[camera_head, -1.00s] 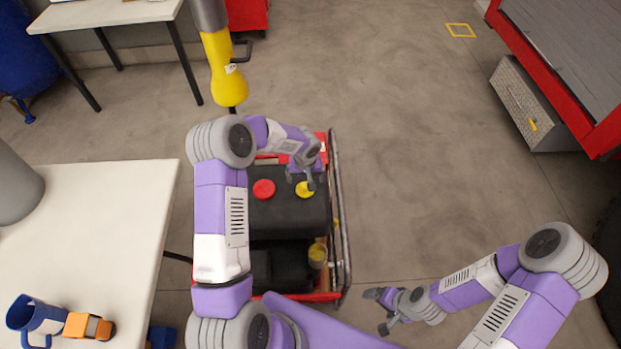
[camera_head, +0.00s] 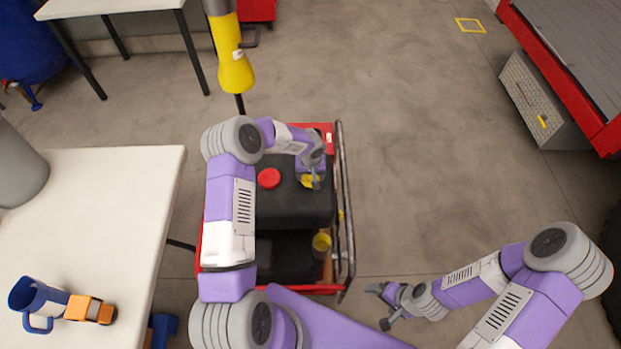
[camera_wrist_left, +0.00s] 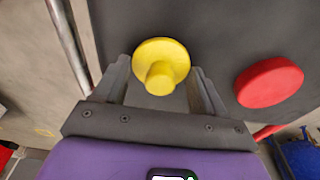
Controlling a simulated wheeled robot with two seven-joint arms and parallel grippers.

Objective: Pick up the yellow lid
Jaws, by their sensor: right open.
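The yellow lid (camera_head: 306,182) sits on top of the black tank (camera_head: 285,212), partly covered by my left gripper in the head view. In the left wrist view the yellow lid (camera_wrist_left: 161,58) shows as a round disc with a knob towards the camera. My left gripper (camera_head: 313,180) is over the lid. In the left wrist view its open fingers (camera_wrist_left: 160,75) stand one on each side of the lid's knob, with gaps showing. My right gripper (camera_head: 380,307) is open and empty, away to the lower right above the floor.
A red cap (camera_head: 269,178) lies left of the lid on the tank; it also shows in the wrist view (camera_wrist_left: 270,82). A metal rail (camera_head: 345,215) runs along the cart's right side. A yellow cup-like container (camera_head: 322,243) stands nearer me. A white table (camera_head: 95,240) is left.

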